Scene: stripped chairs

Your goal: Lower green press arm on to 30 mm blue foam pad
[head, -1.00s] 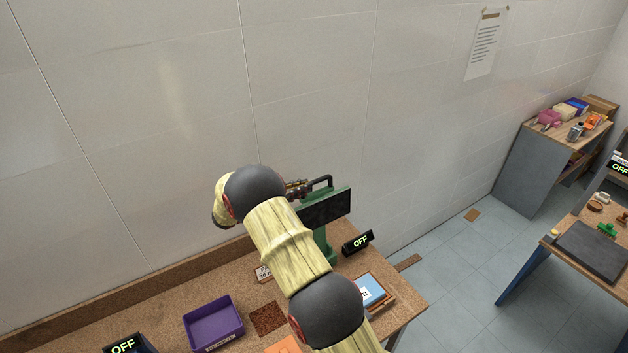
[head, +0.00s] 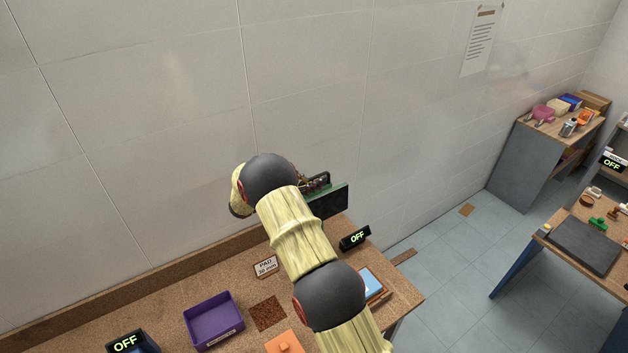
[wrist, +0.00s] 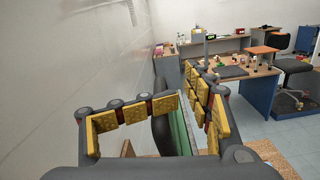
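The green press arm (head: 321,187) shows behind my arm in the head view, with a dark plate along its near side (head: 329,202). In the wrist view its green edge (wrist: 183,131) runs beside a dark upright bar (wrist: 160,128), which appears to be its handle. My gripper (wrist: 180,90) has its yellow-padded fingers apart, with the bar between or just beyond them; I cannot tell whether they touch it. A "PAD 30 mm" card (head: 266,266) stands on the bench. No foam pad can be made out under the press.
The bench (head: 215,270) holds a purple tray (head: 213,320), an orange piece (head: 284,342), a light blue item (head: 372,284) partly behind my arm, and an OFF sign (head: 355,238). The wall (head: 150,120) is close behind. Another table (head: 575,235) stands at right.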

